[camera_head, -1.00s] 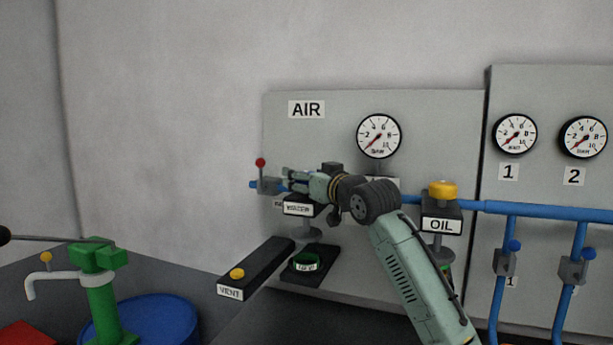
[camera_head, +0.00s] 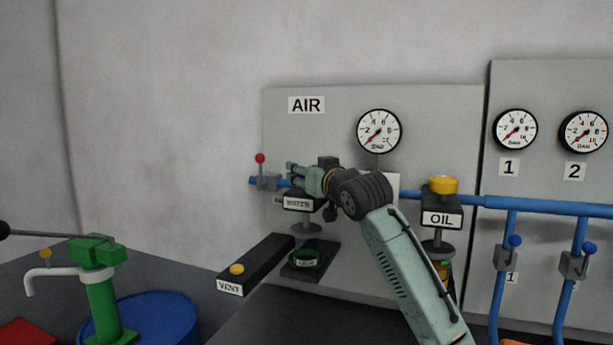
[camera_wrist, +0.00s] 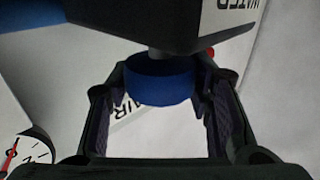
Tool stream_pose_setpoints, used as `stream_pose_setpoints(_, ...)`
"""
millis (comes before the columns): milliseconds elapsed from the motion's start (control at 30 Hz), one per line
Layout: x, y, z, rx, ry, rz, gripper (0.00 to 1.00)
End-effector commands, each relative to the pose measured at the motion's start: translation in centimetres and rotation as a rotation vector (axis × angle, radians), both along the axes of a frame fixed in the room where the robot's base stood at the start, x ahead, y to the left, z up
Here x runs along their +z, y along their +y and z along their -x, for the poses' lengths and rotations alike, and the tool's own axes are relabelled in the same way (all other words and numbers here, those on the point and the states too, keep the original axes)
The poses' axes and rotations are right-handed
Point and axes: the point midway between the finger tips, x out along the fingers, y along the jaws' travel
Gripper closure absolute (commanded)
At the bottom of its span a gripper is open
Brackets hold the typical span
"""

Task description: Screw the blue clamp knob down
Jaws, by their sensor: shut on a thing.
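The blue clamp knob (camera_wrist: 158,84) shows in the wrist view, on a short stem at the dark block with the upside-down WATER label (camera_wrist: 228,12). My gripper (camera_wrist: 165,98) has one finger on each side of the knob and is shut on it. In the head view my gripper (camera_head: 294,175) is just above the WATER block (camera_head: 300,204). The knob is hidden there by my gripper and wrist.
A red-tipped valve lever (camera_head: 260,160) stands close left of my gripper on the blue pipe (camera_head: 535,207). The OIL block (camera_head: 441,218) with a yellow cap is to the right. A VENT box (camera_head: 262,260) juts out below.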

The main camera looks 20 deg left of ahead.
Motion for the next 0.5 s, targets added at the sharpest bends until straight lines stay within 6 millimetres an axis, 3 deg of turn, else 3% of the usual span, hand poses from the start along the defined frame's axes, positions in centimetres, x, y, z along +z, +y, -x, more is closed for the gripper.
stream_pose_setpoints(500, -0.13, 0.14, 0.08, -0.325, -0.003, -0.004, 0.81)
